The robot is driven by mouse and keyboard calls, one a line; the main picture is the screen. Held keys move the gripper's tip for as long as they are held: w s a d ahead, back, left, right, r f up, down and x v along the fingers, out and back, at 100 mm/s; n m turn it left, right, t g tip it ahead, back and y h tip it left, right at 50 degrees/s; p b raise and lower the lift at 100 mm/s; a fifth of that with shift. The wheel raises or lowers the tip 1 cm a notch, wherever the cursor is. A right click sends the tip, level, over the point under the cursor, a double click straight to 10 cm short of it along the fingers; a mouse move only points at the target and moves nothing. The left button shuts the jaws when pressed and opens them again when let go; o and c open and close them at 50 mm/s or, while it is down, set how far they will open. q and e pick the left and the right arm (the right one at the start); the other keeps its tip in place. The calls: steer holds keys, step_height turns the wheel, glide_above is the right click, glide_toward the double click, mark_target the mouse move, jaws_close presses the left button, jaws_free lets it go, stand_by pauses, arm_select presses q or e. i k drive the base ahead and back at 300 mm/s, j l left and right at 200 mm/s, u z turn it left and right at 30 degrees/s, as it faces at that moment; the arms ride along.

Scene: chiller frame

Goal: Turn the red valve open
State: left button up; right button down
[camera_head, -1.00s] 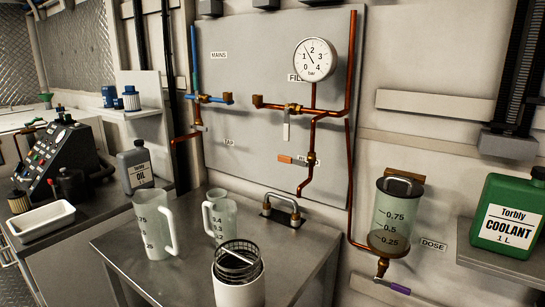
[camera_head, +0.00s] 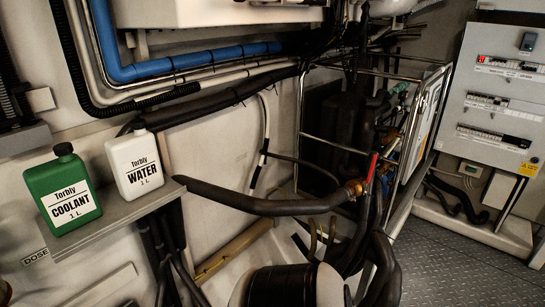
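The red valve handle (camera_head: 372,168) is right of centre in the head view. It is a thin red lever, standing nearly upright and leaning slightly right at its top. It sits by a brass fitting (camera_head: 354,188) at the right end of a thick black hose (camera_head: 260,206). The lever points across the line of that hose. Neither of my grippers shows in the head view, so nothing is seen touching the valve.
A green coolant bottle (camera_head: 63,190) and a white water bottle (camera_head: 135,163) stand on a shelf at left. Metal frame bars (camera_head: 299,130) and dark hoses surround the valve. An electrical panel (camera_head: 497,90) stands at right. Floor (camera_head: 460,255) is clear at lower right.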

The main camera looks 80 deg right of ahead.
mark_target(376, 156)
steer(key=z, duration=3.3)
